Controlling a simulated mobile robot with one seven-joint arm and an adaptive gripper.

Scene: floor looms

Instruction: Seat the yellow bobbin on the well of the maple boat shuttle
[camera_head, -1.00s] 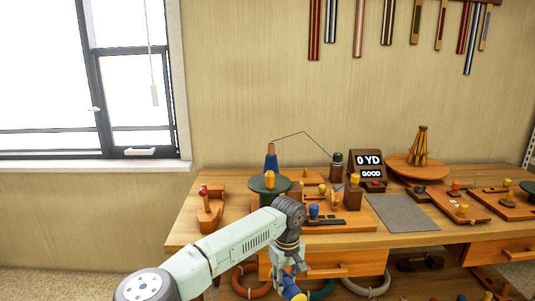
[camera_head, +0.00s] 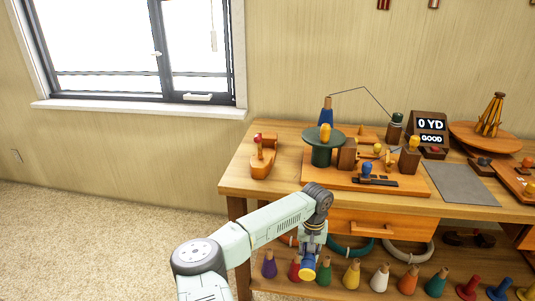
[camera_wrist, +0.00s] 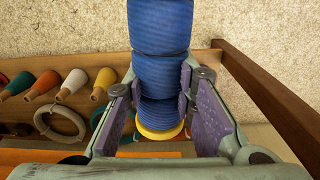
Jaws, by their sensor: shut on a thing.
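My gripper (camera_wrist: 160,110) is shut on a bobbin (camera_wrist: 162,75) wound in blue, with a yellow flange at its lower end. In the head view the held bobbin (camera_head: 308,266) hangs in front of the table's left part, below the tabletop. A boat-shaped light wooden piece (camera_head: 260,168) with a red-topped part stands at the tabletop's left end, well above and left of my gripper. I cannot tell for certain whether it is the maple boat shuttle, and its well does not show clearly.
The wooden table (camera_head: 240,184) holds a board (camera_head: 340,180) with a green disc (camera_head: 322,140), pegs and blocks. A grey mat (camera_head: 462,184) lies to the right. Several coloured cones (camera_head: 351,274) line the lower shelf near my gripper. Carpet at left is clear.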

